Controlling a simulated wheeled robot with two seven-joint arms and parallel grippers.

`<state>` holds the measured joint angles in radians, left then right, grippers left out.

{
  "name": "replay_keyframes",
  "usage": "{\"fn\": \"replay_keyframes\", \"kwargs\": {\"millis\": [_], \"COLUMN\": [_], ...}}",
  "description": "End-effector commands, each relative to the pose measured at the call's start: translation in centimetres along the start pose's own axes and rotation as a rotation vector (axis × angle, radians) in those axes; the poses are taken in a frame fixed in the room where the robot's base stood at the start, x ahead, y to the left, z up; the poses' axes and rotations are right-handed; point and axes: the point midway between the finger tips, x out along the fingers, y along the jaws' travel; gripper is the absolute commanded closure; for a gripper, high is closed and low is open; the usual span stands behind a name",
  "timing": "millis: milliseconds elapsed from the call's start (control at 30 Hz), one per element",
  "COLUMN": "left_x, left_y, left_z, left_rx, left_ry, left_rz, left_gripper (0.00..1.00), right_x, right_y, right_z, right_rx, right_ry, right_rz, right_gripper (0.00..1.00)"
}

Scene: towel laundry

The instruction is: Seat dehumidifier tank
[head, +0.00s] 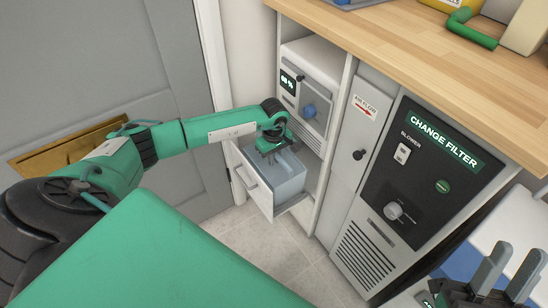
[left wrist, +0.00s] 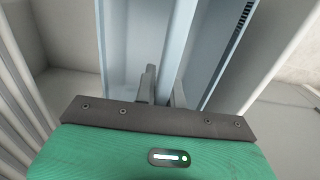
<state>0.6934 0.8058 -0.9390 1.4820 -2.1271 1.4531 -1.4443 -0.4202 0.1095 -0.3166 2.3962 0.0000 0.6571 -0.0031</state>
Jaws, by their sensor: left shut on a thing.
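The dehumidifier (head: 313,85) stands in a narrow cabinet bay, with a lit display and a blue knob on its front. Its pale blue-grey tank (head: 288,184) is below it, sticking out of the bay, with a white handled front facing left. My left gripper (head: 268,155) reaches down into the tank's open top from the left. In the left wrist view its fingers (left wrist: 163,88) are shut on a pale blue upright part of the tank. The fingertips are partly hidden by the gripper body. My right gripper (head: 507,268) is open and empty at the lower right.
A wooden countertop (head: 430,35) overhangs the bay. To the right are an "AIR FLOW" panel (head: 362,115) and a black "CHANGE FILTER" panel (head: 425,150). A grey door (head: 90,60) is at left. Tiled floor (head: 255,245) lies below the tank.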

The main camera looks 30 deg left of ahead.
Motion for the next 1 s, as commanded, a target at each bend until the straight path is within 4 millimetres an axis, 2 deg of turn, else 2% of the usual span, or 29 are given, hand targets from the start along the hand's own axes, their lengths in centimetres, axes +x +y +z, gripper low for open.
{"fn": "replay_keyframes", "kwargs": {"millis": [800,1000], "left_x": [3.4,3.5], "left_y": [0.0,0.0], "left_z": [0.0,0.0], "left_rx": [-0.001,-0.001], "left_ry": [0.000,0.000], "left_rz": [0.000,0.001], "left_gripper": [1.00,1.00], "right_x": [-2.4,-2.4], "right_y": [0.1,0.1], "right_z": [1.4,1.4], "right_rx": [0.000,0.000], "right_ry": [-0.003,-0.003], "right_rz": [0.002,0.002], "right_gripper": [0.69,0.69]}}
